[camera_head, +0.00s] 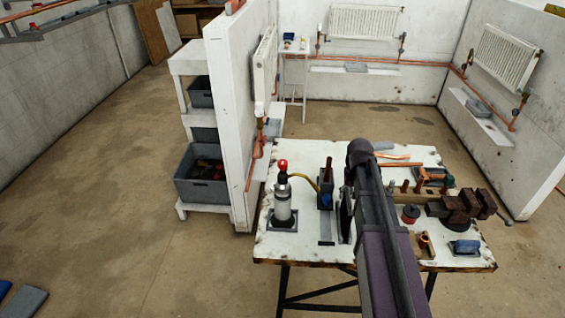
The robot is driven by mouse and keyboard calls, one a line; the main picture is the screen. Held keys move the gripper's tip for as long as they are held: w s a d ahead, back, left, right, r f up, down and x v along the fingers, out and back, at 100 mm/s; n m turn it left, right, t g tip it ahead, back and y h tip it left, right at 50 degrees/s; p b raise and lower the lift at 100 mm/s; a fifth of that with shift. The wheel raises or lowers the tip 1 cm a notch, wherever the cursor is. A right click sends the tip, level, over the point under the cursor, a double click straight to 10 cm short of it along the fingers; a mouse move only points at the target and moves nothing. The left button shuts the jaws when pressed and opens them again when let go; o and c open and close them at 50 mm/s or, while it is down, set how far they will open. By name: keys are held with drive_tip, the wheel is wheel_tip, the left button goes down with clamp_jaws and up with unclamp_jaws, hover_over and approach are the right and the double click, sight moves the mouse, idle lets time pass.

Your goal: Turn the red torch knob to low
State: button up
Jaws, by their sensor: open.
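A pale grey gas bottle (283,202) stands upright in a dark square base at the left side of the white worktable. The red torch knob (282,164) sits on its top; its setting is too small to read. A yellow hose (304,179) runs from the bottle top to a dark and blue holder with a brown upright piece (326,180). My arm rises from the bottom edge across the table. My gripper (345,222) shows as a dark part pointing down beside the arm, right of the bottle and apart from the knob. It is open; its fingers are partly hidden.
The worktable (283,248) also carries brown blocks (467,205), a red tin (410,214), copper pipes and a blue item (466,246) on its right. A white partition (228,120) and a shelf with grey crates (203,187) stand behind left. Floor left is mostly open.

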drive_tip(key=s, duration=1.6)
drive_tip(key=shift+d, duration=0.15)
drive_tip(key=shift+w, duration=0.1)
drive_tip(key=shift+c, duration=0.3)
